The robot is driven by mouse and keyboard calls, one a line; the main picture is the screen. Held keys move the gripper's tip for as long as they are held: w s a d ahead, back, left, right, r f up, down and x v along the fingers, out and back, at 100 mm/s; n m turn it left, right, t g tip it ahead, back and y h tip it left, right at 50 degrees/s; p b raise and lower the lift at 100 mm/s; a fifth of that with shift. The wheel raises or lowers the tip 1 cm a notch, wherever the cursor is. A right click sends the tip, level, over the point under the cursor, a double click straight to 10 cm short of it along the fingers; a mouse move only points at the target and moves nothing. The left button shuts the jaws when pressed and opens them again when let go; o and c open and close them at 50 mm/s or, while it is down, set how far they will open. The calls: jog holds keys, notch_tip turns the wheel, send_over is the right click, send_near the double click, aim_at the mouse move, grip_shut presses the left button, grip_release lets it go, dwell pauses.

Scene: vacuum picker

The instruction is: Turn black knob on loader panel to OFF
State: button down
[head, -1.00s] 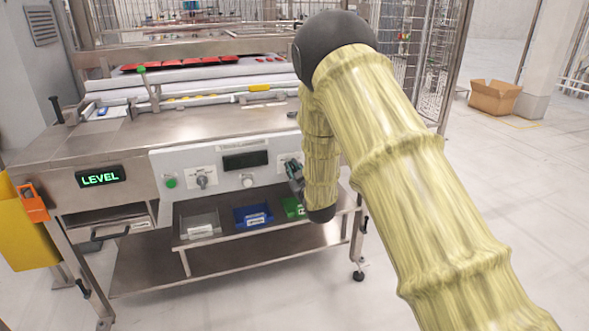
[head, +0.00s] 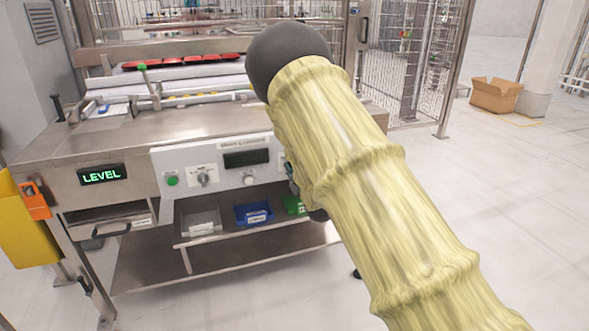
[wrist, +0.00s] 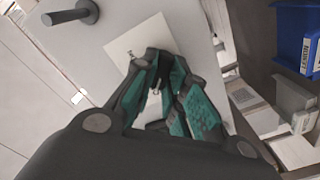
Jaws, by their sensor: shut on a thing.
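The loader panel (head: 225,190) is the light grey front of the steel machine in the head view. My gripper (wrist: 168,68) has its dark, teal-padded fingers at a white label plate (wrist: 133,42) on the panel in the wrist view. The fingers are closed on the black knob at that plate. The knob is mostly hidden between them, and its setting cannot be read. In the head view my arm covers the panel's right end, and only a sliver of the gripper (head: 291,178) shows.
The panel also carries a green button (head: 172,181), a selector switch (head: 204,180), a dark display (head: 247,158) and a white button (head: 249,181). A grey bin (head: 202,222) and a blue bin (head: 253,214) stand below. A black post (wrist: 75,15) sticks out near my gripper.

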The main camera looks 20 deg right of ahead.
jog(key=shift+f, duration=0.1)
jog(key=c, duration=1.4)
grip_release()
jog(key=shift+c, duration=0.2)
jog(key=shift+s, duration=0.1)
jog(key=s, duration=1.2)
jog(key=shift+d, duration=0.2)
